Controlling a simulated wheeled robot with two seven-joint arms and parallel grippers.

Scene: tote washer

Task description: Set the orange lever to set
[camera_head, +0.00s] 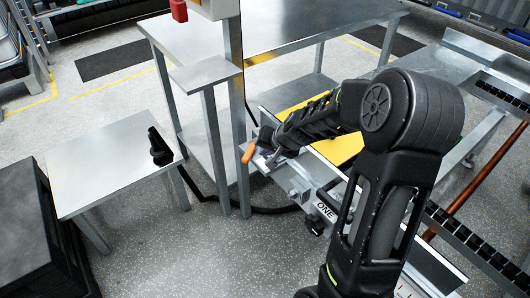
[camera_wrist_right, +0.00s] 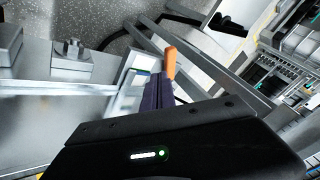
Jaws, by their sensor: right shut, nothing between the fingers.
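The orange lever (camera_head: 248,153) stands at the left end of a metal panel, near the middle of the head view. It is a short orange handle; in the right wrist view the orange lever (camera_wrist_right: 170,62) points up, just past the fingers. My right gripper (camera_head: 272,158) is at the panel's end, close beside the lever; its fingers (camera_wrist_right: 157,92) look shut and hold nothing. Whether they touch the lever I cannot tell. Any "set" mark is not readable. My left gripper is not in view.
A label reading "ONE" (camera_head: 325,210) is on the panel's front. A metal post (camera_head: 235,85) rises right behind the lever. A small table (camera_head: 112,165) with a black object (camera_head: 159,147) stands at left. A larger metal table (camera_head: 285,28) is behind. Open floor lies in front.

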